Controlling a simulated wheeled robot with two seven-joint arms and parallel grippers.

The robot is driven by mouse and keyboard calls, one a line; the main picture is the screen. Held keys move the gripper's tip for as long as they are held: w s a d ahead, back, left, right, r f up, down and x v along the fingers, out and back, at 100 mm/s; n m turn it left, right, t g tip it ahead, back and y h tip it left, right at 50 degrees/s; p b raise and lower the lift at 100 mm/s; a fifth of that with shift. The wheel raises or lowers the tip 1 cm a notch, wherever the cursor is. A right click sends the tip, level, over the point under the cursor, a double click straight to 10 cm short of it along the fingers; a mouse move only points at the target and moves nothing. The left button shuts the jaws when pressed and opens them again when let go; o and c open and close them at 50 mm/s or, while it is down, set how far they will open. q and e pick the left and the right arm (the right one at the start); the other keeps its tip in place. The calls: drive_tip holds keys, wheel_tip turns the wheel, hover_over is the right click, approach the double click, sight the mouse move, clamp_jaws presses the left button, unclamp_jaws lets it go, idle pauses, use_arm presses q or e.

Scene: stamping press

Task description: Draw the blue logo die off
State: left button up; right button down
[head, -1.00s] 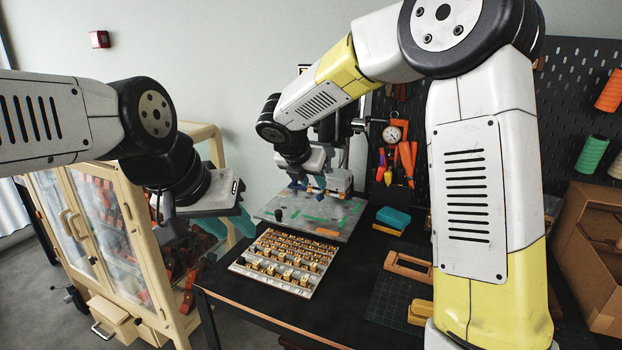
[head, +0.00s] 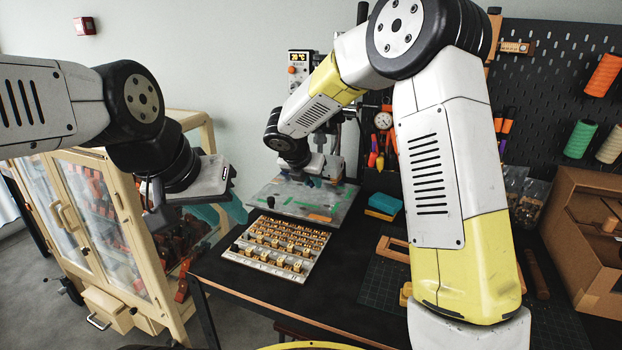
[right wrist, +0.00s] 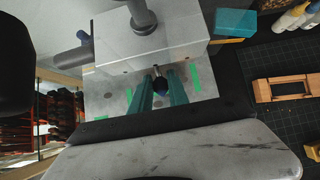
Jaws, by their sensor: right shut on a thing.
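The blue logo die (right wrist: 160,86) shows in the right wrist view as a small dark piece with a blue part, between the two teal fingers of my right gripper (right wrist: 158,92). The right gripper is shut on it, just in front of the grey press head block (right wrist: 150,50). In the head view my right gripper (head: 308,181) is at the press, above its grey bed plate (head: 285,203); the die cannot be made out there. My left gripper (head: 222,212), with teal fingers, hangs near the cream cabinet, apart from the press. Its finger gap is not clear.
A tray of brass type pieces (head: 262,268) lies in front of the press on the black table. A teal-and-yellow block (head: 383,205) and a wooden frame (head: 393,249) are right of it. The cream glass-door cabinet (head: 150,293) stands at left, a cardboard box (head: 590,280) at right.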

drive_tip(key=shift+s+a, duration=0.2)
drive_tip(key=shift+s, duration=0.3)
drive_tip(key=shift+s+a, duration=0.2)
drive_tip(key=shift+s, duration=0.25)
idle(0.5)
drive_tip(key=s+a, duration=0.2)
drive_tip(key=s, duration=0.4)
drive_tip(key=shift+s+a, duration=0.15)
drive_tip(key=shift+a, duration=0.15)
idle(0.7)
